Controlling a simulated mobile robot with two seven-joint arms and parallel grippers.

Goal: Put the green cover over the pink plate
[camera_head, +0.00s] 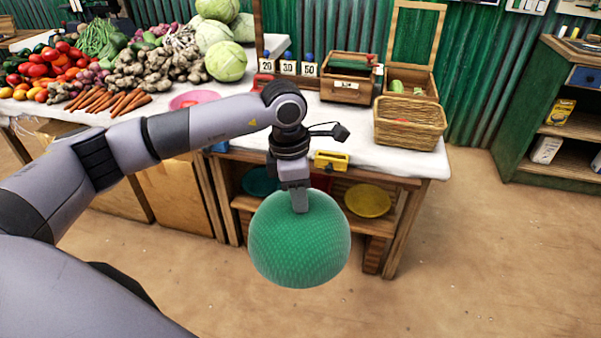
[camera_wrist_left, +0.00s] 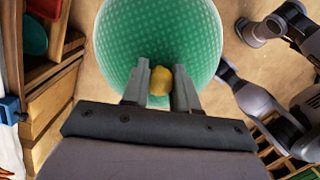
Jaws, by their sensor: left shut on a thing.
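The green cover (camera_head: 300,240) is a textured dome that hangs in the air in front of the stall table, opening downward. My left gripper (camera_head: 300,207) is shut on the knob at its top. In the left wrist view the yellow knob (camera_wrist_left: 160,81) sits between the two fingers, with the green dome (camera_wrist_left: 120,35) beyond. The pink plate (camera_head: 195,98) lies on the white-topped table, behind my left forearm, which hides part of it. The cover is apart from the plate, lower in the picture and to its right. My right gripper cannot be made out.
The white tabletop (camera_head: 420,163) holds carrots (camera_head: 108,101) and other vegetables left of the plate. A wicker basket (camera_head: 409,123) and a wooden box (camera_head: 347,78) stand to the right. A yellow plate (camera_head: 367,201) is on the shelf below. The floor in front is clear.

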